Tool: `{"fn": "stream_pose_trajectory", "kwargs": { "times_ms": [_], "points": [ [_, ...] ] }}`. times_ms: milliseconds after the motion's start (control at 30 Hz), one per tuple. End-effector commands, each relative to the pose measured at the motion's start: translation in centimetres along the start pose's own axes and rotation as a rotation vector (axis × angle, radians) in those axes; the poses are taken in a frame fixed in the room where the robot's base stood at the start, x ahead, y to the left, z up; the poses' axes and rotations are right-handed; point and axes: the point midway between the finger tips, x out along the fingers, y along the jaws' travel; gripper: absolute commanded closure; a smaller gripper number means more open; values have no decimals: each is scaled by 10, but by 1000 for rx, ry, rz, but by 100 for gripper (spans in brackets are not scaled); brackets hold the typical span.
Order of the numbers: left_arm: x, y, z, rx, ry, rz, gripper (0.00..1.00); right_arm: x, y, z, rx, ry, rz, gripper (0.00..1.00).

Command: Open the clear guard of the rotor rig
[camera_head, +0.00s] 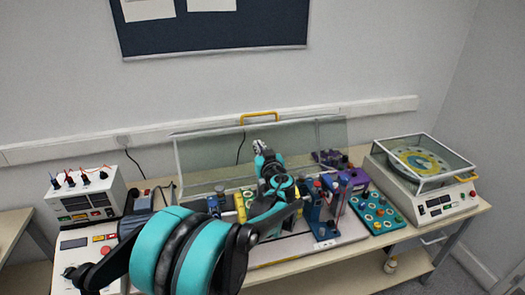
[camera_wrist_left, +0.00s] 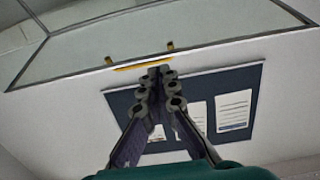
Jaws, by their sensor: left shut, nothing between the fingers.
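The clear guard (camera_head: 205,152) of the rotor rig stands raised behind the rig's parts, its yellow handle (camera_head: 258,116) along the top edge. My left gripper (camera_head: 259,146) is in front of the guard, below the handle in the head view. It is shut and empty. In the left wrist view its fingers (camera_wrist_left: 160,72) point at the guard's edge, and the fingertips overlap the yellow handle (camera_wrist_left: 128,67); I cannot tell whether they touch it. My left arm hides part of the rig's middle. My right gripper is not in view.
A white machine with a clear lid (camera_head: 424,160) stands at the table's right end. A teal tray (camera_head: 377,212) with several coloured parts lies beside the rig. A white box with knobs (camera_head: 86,197) stands at left. A dark board (camera_head: 215,28) hangs on the wall above.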

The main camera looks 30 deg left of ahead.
Motion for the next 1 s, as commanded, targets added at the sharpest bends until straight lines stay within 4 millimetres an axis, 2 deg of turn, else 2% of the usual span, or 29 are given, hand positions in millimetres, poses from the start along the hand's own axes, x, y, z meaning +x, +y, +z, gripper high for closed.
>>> {"fn": "stream_pose_trajectory", "kwargs": {
  "times_ms": [33, 100, 300, 500, 700, 1000],
  "points": [
    [11, -2, -13, -2, -34, -4, 100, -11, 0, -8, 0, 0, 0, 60],
    [26, -1, -17, -1, -84, -3, 100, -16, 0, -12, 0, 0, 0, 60],
    [64, -1, -23, 1, -91, -2, 100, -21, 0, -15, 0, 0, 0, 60],
    [88, -1, -26, 1, -90, -1, 100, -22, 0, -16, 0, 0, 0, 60],
    [97, 0, -28, 1, -90, -1, 100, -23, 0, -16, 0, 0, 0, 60],
    [98, 0, -28, 1, -90, -1, 100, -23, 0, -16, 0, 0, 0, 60]
  ]
}}
